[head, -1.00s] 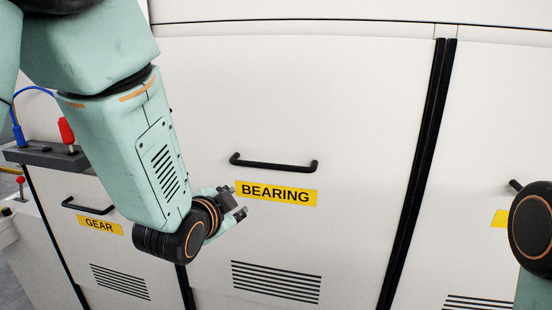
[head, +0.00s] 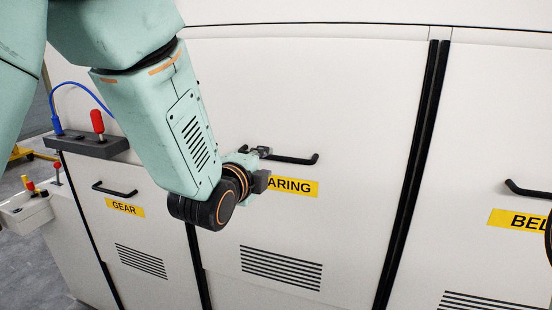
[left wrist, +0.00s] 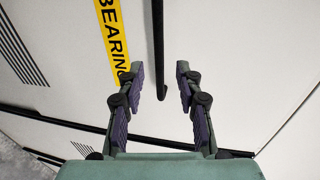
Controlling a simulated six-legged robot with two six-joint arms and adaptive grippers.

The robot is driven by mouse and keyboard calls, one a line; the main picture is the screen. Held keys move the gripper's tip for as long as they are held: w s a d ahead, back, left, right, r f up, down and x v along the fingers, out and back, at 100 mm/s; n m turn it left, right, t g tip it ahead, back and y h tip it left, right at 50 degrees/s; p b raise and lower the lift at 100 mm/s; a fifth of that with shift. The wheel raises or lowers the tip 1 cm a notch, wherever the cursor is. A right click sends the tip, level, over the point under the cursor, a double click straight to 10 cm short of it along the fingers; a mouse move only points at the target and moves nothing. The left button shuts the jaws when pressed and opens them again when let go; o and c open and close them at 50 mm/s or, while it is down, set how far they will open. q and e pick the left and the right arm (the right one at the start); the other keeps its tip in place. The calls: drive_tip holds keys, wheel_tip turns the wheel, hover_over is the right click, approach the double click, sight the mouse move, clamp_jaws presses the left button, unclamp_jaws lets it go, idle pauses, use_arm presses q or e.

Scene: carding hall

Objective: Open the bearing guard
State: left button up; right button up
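The bearing guard (head: 320,90) is a white panel, closed, with a black bar handle (head: 296,160) and a yellow BEARING label (head: 298,187) below it. My left gripper (head: 262,165) is at the left end of the handle and covers part of the label in the head view. In the left wrist view, my left gripper (left wrist: 160,72) is open. The handle (left wrist: 158,45) runs in between its two fingertips in the picture, with a gap on each side. I cannot tell how far the fingers are from the handle in depth. My right gripper is not in view.
The GEAR panel (head: 140,230) with its handle is at the left and a panel with a partly hidden label (head: 508,218) at the right. A grey bracket (head: 88,145) with a red knob and blue cable sticks out at the left. Dark seams separate the panels.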

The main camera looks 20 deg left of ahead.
sight(272, 159)
use_arm(q)
drive_tip(key=shift+w+a+f, duration=0.1)
drive_tip(key=shift+w+a, duration=0.1)
drive_tip(key=shift+w, duration=0.2)
drive_tip(key=p+x, duration=0.1)
drive_tip(key=x, duration=0.5)
drive_tip(key=shift+w+d+f, duration=0.1)
drive_tip(key=shift+w+d, duration=0.1)
drive_tip(key=shift+s+a, duration=0.1)
drive_tip(key=shift+a, duration=0.25)
drive_tip(key=shift+w+d, duration=0.2)
drive_tip(key=shift+d, duration=0.05)
drive_tip(key=c, duration=0.4)
clamp_jaws()
drive_tip(key=shift+f, duration=0.1)
